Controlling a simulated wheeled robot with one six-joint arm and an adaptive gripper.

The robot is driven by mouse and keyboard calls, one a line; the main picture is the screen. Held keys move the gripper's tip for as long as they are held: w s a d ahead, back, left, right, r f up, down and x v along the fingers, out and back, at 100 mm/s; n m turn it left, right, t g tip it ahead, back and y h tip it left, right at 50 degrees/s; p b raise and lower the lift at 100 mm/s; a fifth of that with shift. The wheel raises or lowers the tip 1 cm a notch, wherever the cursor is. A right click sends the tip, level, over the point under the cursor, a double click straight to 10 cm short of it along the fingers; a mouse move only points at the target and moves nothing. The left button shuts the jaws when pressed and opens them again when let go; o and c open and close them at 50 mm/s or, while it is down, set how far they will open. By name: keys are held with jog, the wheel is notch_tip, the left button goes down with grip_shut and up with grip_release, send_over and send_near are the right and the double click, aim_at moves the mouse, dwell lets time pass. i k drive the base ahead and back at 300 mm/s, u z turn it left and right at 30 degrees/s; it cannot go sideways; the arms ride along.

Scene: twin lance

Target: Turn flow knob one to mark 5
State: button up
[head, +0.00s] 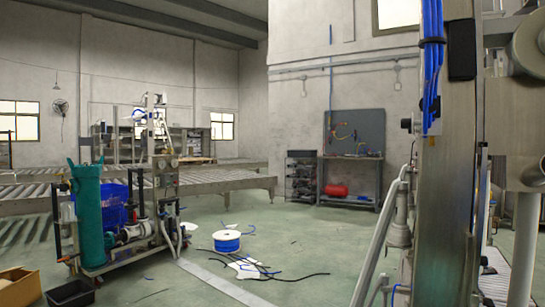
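I cannot make out a flow knob or a mark scale in the head view. A tall metal machine column (452,170) stands close on the right, with blue hoses (432,60) running down its upper part. A small black fitting (407,124) juts from its left side; I cannot tell whether it is a knob. A wheeled pump cart (130,230) with a green cylinder (90,215) stands at the left, with small round parts too far off to read. My gripper is not in view.
A white spool with blue hose (227,241) and loose dark hoses (285,275) lie on the green floor. An open box (18,284) and a black bin (70,293) sit front left. A roller conveyor (220,181) and a workbench (350,170) stand behind.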

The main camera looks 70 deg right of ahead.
aim_at(404, 123)
jog(key=z, duration=3.35)
jog(key=i, duration=0.5)
jog(key=k, duration=0.5)
jog(key=u, duration=2.15)
jog(key=i, duration=1.3)
jog(key=z, duration=2.25)
